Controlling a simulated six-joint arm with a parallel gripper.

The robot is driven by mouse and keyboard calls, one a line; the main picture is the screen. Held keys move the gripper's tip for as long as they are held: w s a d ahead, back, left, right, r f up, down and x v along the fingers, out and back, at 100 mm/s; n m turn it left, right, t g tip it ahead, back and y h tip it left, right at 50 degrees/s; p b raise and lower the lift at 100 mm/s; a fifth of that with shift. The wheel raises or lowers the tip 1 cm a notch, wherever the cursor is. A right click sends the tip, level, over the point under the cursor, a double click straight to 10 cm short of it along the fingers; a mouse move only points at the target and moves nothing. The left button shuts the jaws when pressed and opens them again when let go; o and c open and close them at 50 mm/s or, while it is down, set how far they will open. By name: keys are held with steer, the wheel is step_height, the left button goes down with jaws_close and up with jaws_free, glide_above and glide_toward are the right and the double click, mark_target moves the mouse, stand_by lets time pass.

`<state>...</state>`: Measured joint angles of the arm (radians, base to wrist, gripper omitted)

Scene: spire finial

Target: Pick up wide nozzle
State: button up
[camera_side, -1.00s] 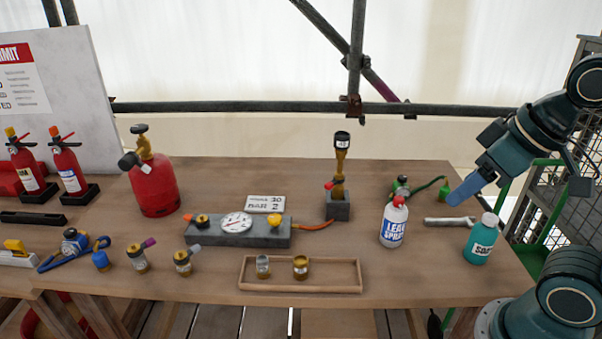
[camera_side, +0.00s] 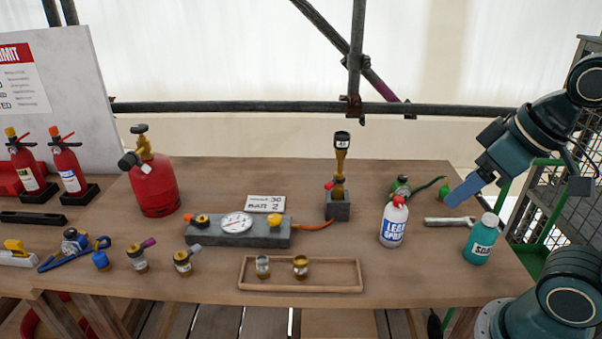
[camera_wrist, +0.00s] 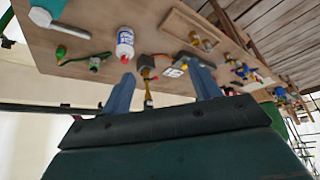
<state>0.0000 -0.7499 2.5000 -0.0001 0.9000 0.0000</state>
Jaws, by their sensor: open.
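Two small nozzle-like pieces stand upright in a shallow wooden tray (camera_side: 330,288) at the front middle of the bench: a silver and brass one (camera_side: 263,266) and a brass one with a dark top (camera_side: 301,267). The brass one looks slightly wider, but I cannot tell for sure which is the wide nozzle. The tray also shows in the wrist view (camera_wrist: 172,28). My gripper (camera_side: 464,190) is above the right end of the bench, well away from the tray. In the wrist view my gripper (camera_wrist: 162,88) has its two blue fingers spread apart with nothing between them.
A torch (camera_side: 341,175) stands upright in a grey block. A gauge block (camera_side: 237,232) lies behind the tray. A red gas cylinder (camera_side: 154,185) stands left.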

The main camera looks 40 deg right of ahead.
steer(key=w+d+r+n+g, duration=0.15)
steer(key=w+r+n, duration=0.3)
steer(key=w, duration=0.45)
steer(key=w+d+r+n+g, duration=0.1)
steer(key=w+d+r+n, duration=0.15)
steer(key=w+r, duration=0.5)
steer(key=n+g, duration=0.3)
steer(key=n, duration=0.6)
glide_above(342, 133)
step_height(342, 133, down, 6)
steer(key=shift+r, duration=0.15)
steer(key=shift+f, duration=4.3)
